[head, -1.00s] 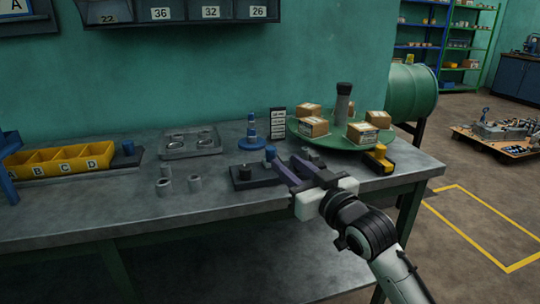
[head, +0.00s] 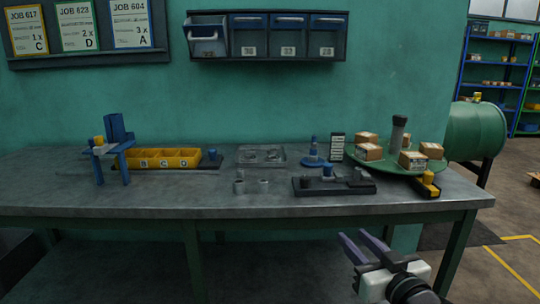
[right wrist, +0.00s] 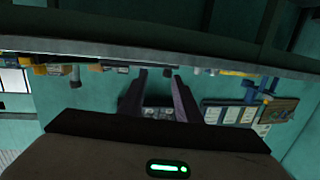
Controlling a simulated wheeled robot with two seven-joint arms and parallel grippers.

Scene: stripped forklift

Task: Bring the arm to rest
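My right gripper (head: 364,246) is at the lower right of the head view, in front of and below the workbench's front edge (head: 300,211). Its two purple-grey fingers are apart with nothing between them. The same open fingers show in the right wrist view (right wrist: 158,95), where the picture is upside down and the bench edge crosses above them. My left gripper is not in the head view.
On the bench stand a yellow bin row (head: 168,154), a blue stand (head: 112,150), a metal tray (head: 261,163), a black fixture (head: 345,187) and a green turntable (head: 432,166) with boxes. A green drum (head: 475,130) is at right. Floor before the bench looks clear.

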